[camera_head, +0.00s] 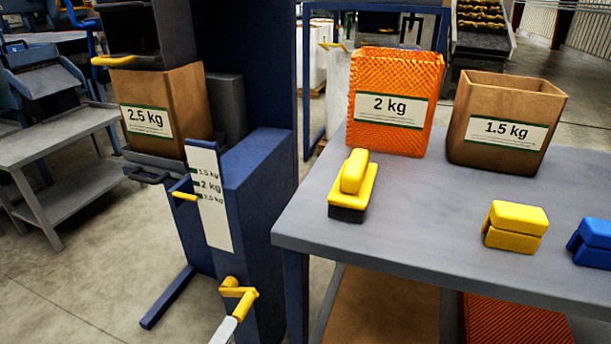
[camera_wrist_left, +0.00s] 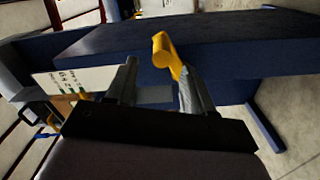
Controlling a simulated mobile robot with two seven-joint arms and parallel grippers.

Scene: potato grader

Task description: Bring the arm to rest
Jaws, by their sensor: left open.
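My left gripper (camera_wrist_left: 158,78) is open, with two grey fingers spread apart in the left wrist view and nothing held between them. In the head view only a pale grey part of it (camera_head: 223,331) shows at the bottom edge. A yellow crank handle (camera_head: 238,296) on the blue machine (camera_head: 250,190) is just above that part. In the left wrist view the yellow handle (camera_wrist_left: 163,48) shows between and beyond the fingers, close to the right finger; I cannot tell whether they touch. My right gripper is not in view.
The grey table (camera_head: 420,220) at right holds an orange 2 kg bag (camera_head: 395,75), a brown 1.5 kg bag (camera_head: 505,90), a yellow-handled brush (camera_head: 352,190), and yellow (camera_head: 515,226) and blue (camera_head: 592,243) blocks. A 2.5 kg bag (camera_head: 190,105) stands on the machine. Open floor (camera_head: 90,290) lies at left.

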